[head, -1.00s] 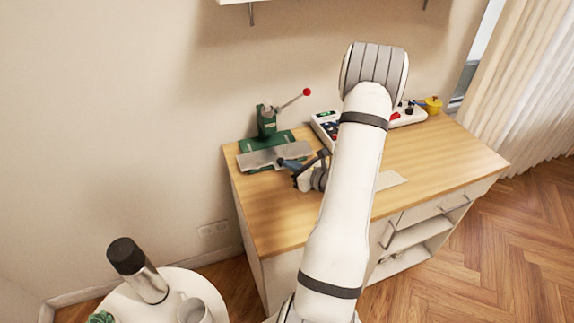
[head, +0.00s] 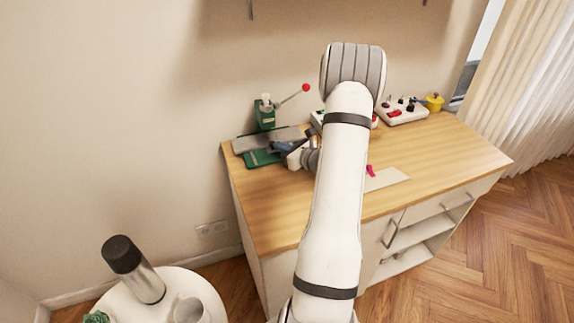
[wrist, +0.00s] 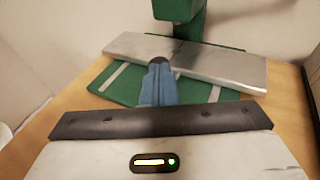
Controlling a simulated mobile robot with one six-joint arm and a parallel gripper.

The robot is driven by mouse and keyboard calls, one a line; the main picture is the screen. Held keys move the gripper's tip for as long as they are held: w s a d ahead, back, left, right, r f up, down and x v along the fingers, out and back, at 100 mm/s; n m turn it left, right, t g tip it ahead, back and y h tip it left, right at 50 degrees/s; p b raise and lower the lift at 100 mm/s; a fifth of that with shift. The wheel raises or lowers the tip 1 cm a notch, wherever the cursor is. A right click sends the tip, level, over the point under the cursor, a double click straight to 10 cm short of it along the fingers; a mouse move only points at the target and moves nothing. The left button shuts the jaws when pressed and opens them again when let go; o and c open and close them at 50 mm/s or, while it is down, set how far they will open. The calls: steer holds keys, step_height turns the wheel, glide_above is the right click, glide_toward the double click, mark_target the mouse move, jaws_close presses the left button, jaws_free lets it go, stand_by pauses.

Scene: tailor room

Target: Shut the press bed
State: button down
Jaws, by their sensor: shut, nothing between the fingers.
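The green press (head: 265,115) stands at the back left of the wooden worktop, with a lever ending in a red knob. Its press bed (head: 262,138), a long grey metal plate, lies slightly turned across the green base, close to the press column. In the wrist view the bed (wrist: 220,66) spans the base beneath the column, and bare green base (wrist: 120,88) shows in front of it. My gripper (head: 276,146) is shut and empty. In the wrist view its blue fingers (wrist: 158,80) are together, tips at the bed's front edge; whether they touch cannot be told.
A white control box (head: 404,112) and a yellow pot (head: 433,103) stand at the back right. A pale flat board (head: 386,179) and a small red piece (head: 371,170) lie right of my arm. The front left of the worktop (head: 262,205) is clear.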

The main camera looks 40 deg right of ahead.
steer(key=shift+s+d, duration=0.15)
steer(key=shift+s, duration=0.2)
steer(key=v, duration=0.7)
steer(key=shift+b, duration=0.4)
